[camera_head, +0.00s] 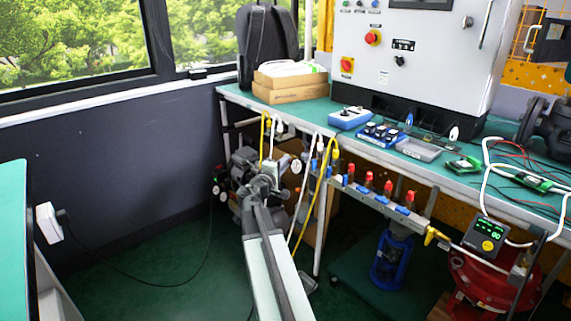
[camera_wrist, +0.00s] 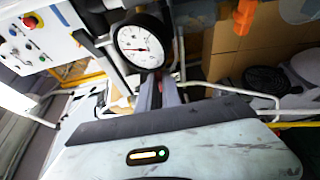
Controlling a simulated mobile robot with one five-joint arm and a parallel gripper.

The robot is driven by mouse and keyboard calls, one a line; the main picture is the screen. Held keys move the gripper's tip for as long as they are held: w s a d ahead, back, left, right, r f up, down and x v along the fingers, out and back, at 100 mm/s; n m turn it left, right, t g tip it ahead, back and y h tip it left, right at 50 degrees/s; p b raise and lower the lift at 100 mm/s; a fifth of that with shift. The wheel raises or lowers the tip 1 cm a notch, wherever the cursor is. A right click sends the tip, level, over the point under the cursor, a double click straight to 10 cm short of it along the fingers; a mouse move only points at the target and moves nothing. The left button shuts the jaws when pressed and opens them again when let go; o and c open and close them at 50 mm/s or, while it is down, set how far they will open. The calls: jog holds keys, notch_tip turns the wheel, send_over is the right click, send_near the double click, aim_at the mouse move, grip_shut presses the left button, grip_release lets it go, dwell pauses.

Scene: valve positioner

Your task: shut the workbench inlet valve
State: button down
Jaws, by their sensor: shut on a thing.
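My gripper (camera_head: 268,180) reaches under the left end of the workbench, among hoses and pipe fittings. In the wrist view my gripper (camera_wrist: 158,90) is shut, its narrow grey fingers pointing in just below a round white pressure gauge (camera_wrist: 139,45). The fingers are shut on a small part, seemingly the inlet valve's handle. Fingers and gauge hide most of it, so its angle cannot be told. The gauge also shows in the head view (camera_head: 296,166), right of the gripper. A manifold (camera_head: 380,197) with red and blue handles runs along the bench front to the right.
The green workbench (camera_head: 465,190) carries a control cabinet (camera_head: 430,60), boxes (camera_head: 285,88) and instruments. Yellow hoses (camera_head: 326,195) and white hoses hang close to my gripper. A blue bottle-like unit (camera_head: 391,262) stands below. The floor (camera_head: 170,270) at left is clear except for a black cable.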

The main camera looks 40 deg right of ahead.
jog(key=shift+w+a+r+n+g+y+p, duration=0.15)
jog(key=shift+n+g+y+p, duration=0.45)
jog(key=shift+n+g+p, duration=0.95)
jog(key=shift+w+d+r+n+g+y+p, duration=0.15)
jog(key=shift+n+g+y+p, duration=0.5)
jog(key=shift+n+p, duration=1.7)
jog(key=shift+w+a+r+n+g+y+p, duration=0.15)
jog(key=shift+n+g+y+p, duration=0.7)
jog(key=shift+n, duration=1.95)
jog(key=shift+f+g+h, duration=0.1)
jog(key=shift+g+h, duration=0.2)
jog(key=shift+g, duration=0.15)
jog(key=c, duration=1.5)
grip_release()
jog(key=p+v, duration=0.3)
jog(key=v, duration=0.4)
jog(key=shift+a, duration=0.3)
